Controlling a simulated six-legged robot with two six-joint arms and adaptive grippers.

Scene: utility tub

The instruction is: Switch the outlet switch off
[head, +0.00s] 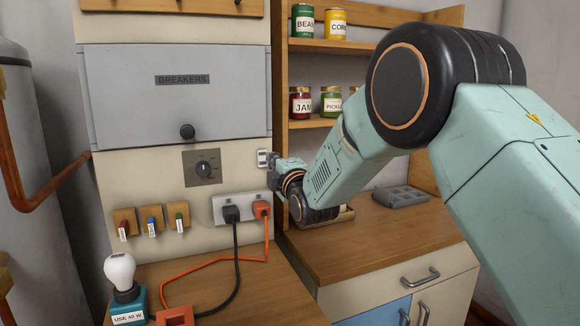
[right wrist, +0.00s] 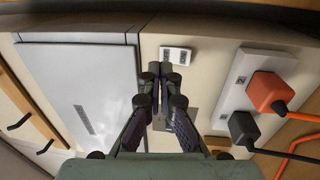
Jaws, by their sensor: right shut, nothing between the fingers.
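The white outlet plate (head: 222,213) is on the cream panel, with a black plug and an orange plug in it. Small switches show on it above the plugs; their positions are too small to read. The plate also shows in the right wrist view (right wrist: 236,86), right of my fingers. A separate small white switch plate (head: 263,154) sits higher, near the panel's right edge; it is just beyond my fingertips in the right wrist view (right wrist: 176,55). My right gripper (head: 271,164) is shut and empty, just below this small plate; contact cannot be told. My left gripper is out of view.
Black and orange cords (head: 238,270) hang from the plugs to the wooden counter. A light bulb (head: 120,270) stands at the left front. Shelves with jars (head: 301,102) are behind my right arm.

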